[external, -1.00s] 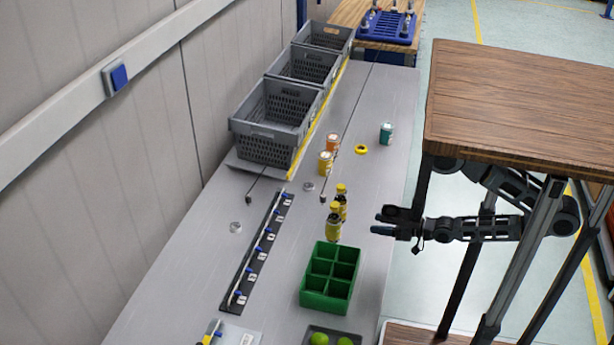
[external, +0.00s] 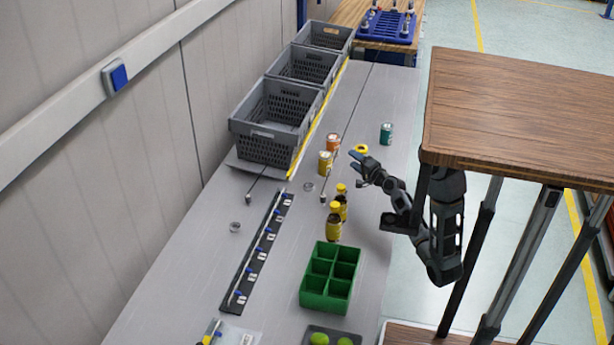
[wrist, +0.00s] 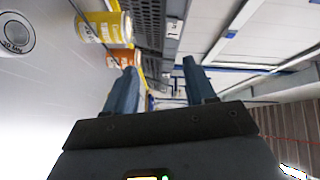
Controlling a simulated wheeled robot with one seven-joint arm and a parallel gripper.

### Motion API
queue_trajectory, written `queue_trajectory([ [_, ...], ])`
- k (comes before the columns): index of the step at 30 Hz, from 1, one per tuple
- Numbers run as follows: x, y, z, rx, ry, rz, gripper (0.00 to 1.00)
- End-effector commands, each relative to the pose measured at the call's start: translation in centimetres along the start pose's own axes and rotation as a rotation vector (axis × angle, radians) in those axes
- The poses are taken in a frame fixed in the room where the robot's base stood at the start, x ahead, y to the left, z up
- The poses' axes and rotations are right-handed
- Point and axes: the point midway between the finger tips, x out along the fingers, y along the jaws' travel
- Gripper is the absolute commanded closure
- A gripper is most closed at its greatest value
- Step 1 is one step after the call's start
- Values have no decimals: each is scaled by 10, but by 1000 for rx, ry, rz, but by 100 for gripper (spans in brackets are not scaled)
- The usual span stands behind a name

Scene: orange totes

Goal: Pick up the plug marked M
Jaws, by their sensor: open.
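Two dark cables lie on the grey table, each with a small plug at its near end. One plug (external: 323,199) is near the middle of the table, left of the yellow bottles. The other plug (external: 249,198) is further left, in front of the nearest grey crate. Both are too small for me to read any mark, so I cannot tell which is M. My gripper (external: 357,161) is above the table's right part, near the cans and right of the middle plug. In the wrist view my gripper (wrist: 159,70) is open with nothing between its blue fingers; no plug is clear there.
Yellow can (external: 325,163), orange can (external: 333,143) and teal can (external: 386,133) stand near my gripper. Yellow bottles (external: 334,222) and a green divided box (external: 312,299) are nearer. Grey crates (external: 262,149) line the wall. A black strip (external: 259,258) carries several blue-tipped parts.

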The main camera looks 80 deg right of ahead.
Motion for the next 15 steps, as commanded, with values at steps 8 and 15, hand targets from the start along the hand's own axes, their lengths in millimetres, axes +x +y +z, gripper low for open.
queue_trajectory([
  [8,10,52,57,811,-315,351,45],
  [15,-10,65,92,1309,-463,720,45],
])
